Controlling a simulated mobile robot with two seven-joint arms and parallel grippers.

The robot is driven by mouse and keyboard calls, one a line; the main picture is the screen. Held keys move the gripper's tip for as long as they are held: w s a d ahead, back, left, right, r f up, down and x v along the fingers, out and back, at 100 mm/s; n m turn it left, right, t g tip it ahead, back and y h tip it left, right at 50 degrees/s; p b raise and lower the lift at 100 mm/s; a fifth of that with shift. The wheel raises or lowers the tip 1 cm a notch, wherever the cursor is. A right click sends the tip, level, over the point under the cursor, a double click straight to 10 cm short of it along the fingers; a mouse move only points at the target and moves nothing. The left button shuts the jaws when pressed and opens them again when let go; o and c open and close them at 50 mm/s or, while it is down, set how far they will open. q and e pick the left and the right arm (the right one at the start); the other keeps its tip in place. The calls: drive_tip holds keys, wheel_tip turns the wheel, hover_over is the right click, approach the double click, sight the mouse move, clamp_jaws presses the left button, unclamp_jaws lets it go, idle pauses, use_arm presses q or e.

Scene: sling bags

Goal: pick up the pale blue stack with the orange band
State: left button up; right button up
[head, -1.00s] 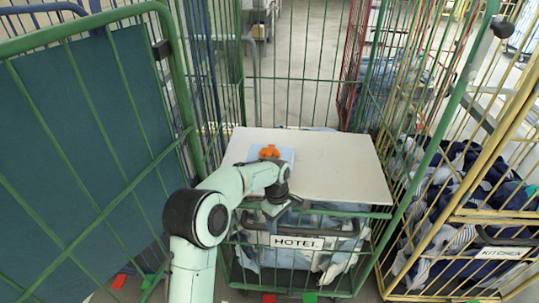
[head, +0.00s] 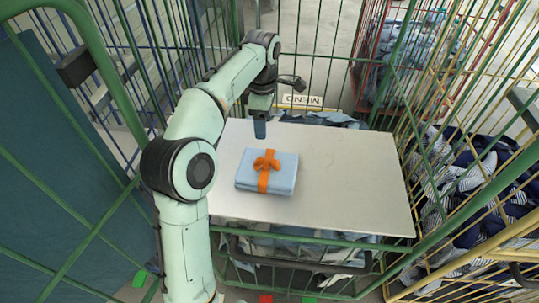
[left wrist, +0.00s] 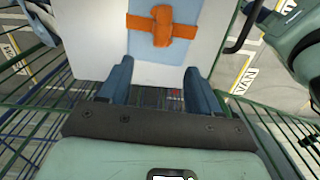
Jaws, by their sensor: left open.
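The pale blue stack (head: 285,178) is a flat folded bundle lying on a white board (head: 340,205). An orange band (head: 264,182) with a bow on top runs around it. My left gripper (head: 260,129) points down just behind and left of the stack, apart from it. In the left wrist view my left gripper (left wrist: 158,78) shows two blue fingers spread apart with nothing between them. There the stack (left wrist: 184,48) and its orange bow (left wrist: 163,25) lie beyond the fingertips at the top. My right gripper is out of view.
The board tops a green wire cage (head: 300,239) holding pale blue cloth. A yellow cage with navy and striped cloth (head: 470,180) stands at right, and a red cage (head: 365,70) behind. Green cage bars rise closely on the left. The board's right half is clear.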

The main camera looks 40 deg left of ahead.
use_arm(q)
drive_tip(key=b, duration=0.2)
hover_over(267, 159)
drive_tip(key=f, duration=0.4)
drive_tip(key=s+a+f, duration=0.1)
drive_tip(key=f, duration=0.2)
drive_tip(key=shift+w+f, duration=0.3)
drive_tip(key=shift+f, duration=0.2)
drive_tip(key=f, duration=0.3)
drive_tip(key=d+f+b, duration=0.1)
drive_tip(key=f, duration=0.1)
drive_tip(key=shift+w, duration=0.15)
drive_tip(key=shift+r, duration=0.1)
clamp_jaws()
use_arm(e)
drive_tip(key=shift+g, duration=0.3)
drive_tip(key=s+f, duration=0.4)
use_arm(q)
drive_tip(key=shift+r, duration=0.1)
